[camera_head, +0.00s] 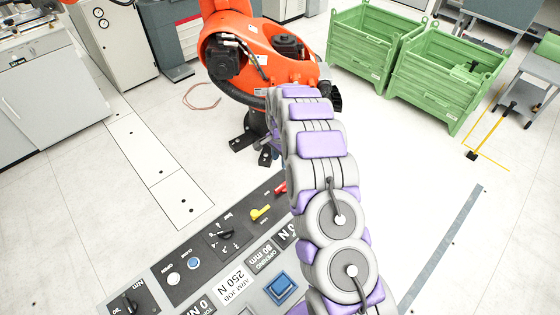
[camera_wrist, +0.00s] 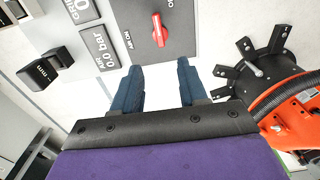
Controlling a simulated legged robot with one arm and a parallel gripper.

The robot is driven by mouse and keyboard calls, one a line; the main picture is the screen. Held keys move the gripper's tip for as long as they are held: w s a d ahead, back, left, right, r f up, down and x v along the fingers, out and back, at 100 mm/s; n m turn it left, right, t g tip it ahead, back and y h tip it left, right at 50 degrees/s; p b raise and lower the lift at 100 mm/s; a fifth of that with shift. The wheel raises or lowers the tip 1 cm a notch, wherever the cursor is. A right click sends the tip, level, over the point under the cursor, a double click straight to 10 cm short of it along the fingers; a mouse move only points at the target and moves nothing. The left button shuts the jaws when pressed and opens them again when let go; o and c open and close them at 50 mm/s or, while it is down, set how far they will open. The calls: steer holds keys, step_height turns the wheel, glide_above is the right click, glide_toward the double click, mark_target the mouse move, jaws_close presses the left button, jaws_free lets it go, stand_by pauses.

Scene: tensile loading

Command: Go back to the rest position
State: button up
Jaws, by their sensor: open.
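My gripper (camera_wrist: 157,72) is open in the wrist view. Its two dark blue fingers stand apart with nothing held between them. They point at the grey control panel (camera_wrist: 205,20), just below a red rotary switch (camera_wrist: 159,30); I cannot tell whether they touch it. In the head view my grey and purple arm stretches up over the right part of the control panel (camera_head: 210,291). My gripper is mostly hidden by the arm there. The red switch (camera_head: 280,189) shows at the panel's far end, beside the arm.
An orange robot arm (camera_head: 285,68) stands close beyond my arm; its black base (camera_wrist: 250,72) is right of my fingers. The panel carries a yellow switch (camera_head: 260,212), a blue button (camera_head: 281,287) and dark knobs. Green crates (camera_head: 445,75) stand back right.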

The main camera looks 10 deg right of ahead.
stand_by(0.4)
steer(key=s+r+n+b, duration=0.3)
steer(key=s+r+n, duration=0.3)
steer(key=s+r, duration=1.4)
steer(key=s+d+n+g+b, duration=0.1)
steer(key=s+n, duration=0.4)
steer(key=s, duration=2.4)
steer(key=shift+s+d+r+g+b, duration=0.15)
steer(key=shift+d+r+g+b, duration=0.35)
steer(key=shift+b, duration=0.5)
steer(key=shift+d+f, duration=0.1)
steer(key=shift+f, duration=0.05)
